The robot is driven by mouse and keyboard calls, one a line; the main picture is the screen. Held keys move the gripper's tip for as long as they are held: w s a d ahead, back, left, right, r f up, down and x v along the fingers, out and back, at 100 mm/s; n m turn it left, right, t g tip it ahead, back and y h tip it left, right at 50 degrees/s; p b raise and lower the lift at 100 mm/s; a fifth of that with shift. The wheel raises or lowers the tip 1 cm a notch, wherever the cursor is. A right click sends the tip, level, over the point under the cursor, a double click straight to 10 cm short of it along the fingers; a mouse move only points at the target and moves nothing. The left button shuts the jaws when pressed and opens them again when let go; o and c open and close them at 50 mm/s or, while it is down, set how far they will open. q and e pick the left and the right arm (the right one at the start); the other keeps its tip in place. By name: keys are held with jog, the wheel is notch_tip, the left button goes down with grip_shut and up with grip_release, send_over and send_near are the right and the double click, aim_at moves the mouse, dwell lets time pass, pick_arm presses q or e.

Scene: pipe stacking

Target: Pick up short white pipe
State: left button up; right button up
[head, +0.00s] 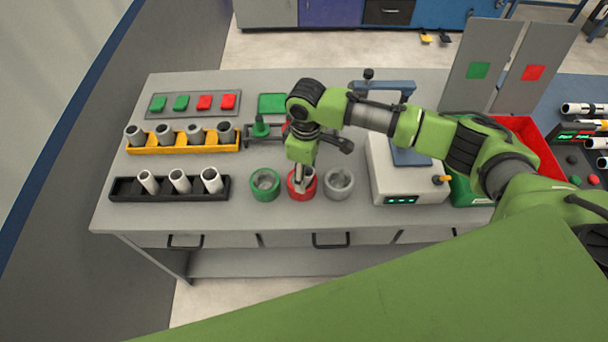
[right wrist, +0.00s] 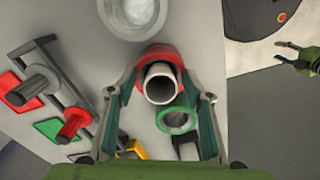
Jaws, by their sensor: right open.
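A short white pipe (right wrist: 161,83) stands upright in the red round holder (right wrist: 160,55), seen end-on in the right wrist view. In the head view the red holder (head: 301,193) sits near the table's front edge, and the gripper partly hides the pipe. My right gripper (head: 303,184) points down over it. Its open fingers (right wrist: 162,98) are on either side of the pipe in the right wrist view; I cannot tell whether they touch it. A green and dark claw, seemingly my left gripper (right wrist: 298,59), shows small at the right edge of that view.
A green holder (head: 265,184) and a grey holder (head: 339,184) flank the red one closely. A black rack (head: 130,188) with white pipes and a yellow rack (head: 172,150) with grey pipes stand left. A white machine (head: 405,185) stands right.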

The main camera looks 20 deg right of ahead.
jog(key=shift+c, duration=0.5)
jog(key=c, duration=1.1)
